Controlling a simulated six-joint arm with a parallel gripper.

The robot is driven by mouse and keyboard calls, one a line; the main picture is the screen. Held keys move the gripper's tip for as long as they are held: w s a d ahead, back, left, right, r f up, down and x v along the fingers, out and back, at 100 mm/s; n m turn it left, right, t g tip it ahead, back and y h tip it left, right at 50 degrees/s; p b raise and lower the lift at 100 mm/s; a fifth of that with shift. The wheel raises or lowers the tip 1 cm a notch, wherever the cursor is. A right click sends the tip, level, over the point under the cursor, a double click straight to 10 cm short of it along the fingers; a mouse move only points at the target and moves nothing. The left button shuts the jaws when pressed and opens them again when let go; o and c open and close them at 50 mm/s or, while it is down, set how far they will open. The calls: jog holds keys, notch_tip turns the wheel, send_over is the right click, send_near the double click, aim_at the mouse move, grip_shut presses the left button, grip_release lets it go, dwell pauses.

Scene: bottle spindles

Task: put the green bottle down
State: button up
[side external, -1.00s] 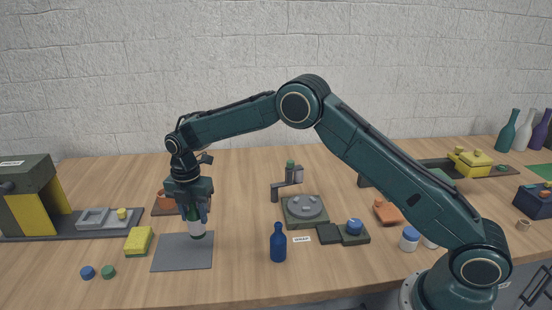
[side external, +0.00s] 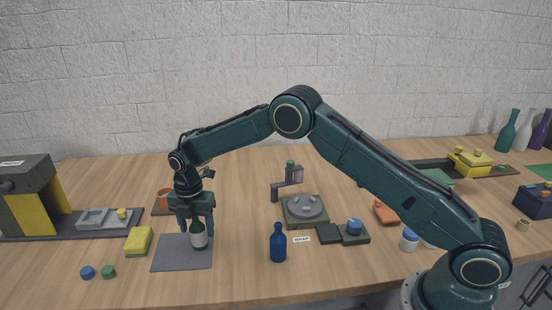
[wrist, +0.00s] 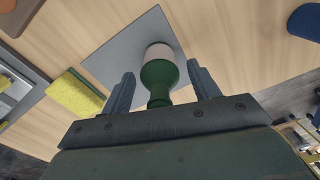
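The green bottle (side external: 199,241), with a pale label, stands upright on the grey mat (side external: 168,261) in the side view. In the wrist view the bottle (wrist: 159,73) is seen from its neck end, with the mat (wrist: 112,62) behind it. My gripper (side external: 196,229) is at the bottle, its fingers spread to either side. In the wrist view my gripper (wrist: 160,84) shows a gap between each finger and the bottle's neck. The bottle's base is hidden in the wrist view.
A yellow sponge (side external: 138,241) lies left of the mat, with blue (side external: 87,272) and green (side external: 108,272) caps in front. A blue bottle (side external: 278,245) stands to the right. A brown tray (side external: 161,210) is behind. Clear table lies between the mat and blue bottle.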

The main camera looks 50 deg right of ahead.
dwell(0.3)
notch_tip(320, 180, up, 12)
jog(key=shift+f, duration=0.1)
jog(key=shift+r, duration=0.3)
dwell(0.4)
dwell(0.5)
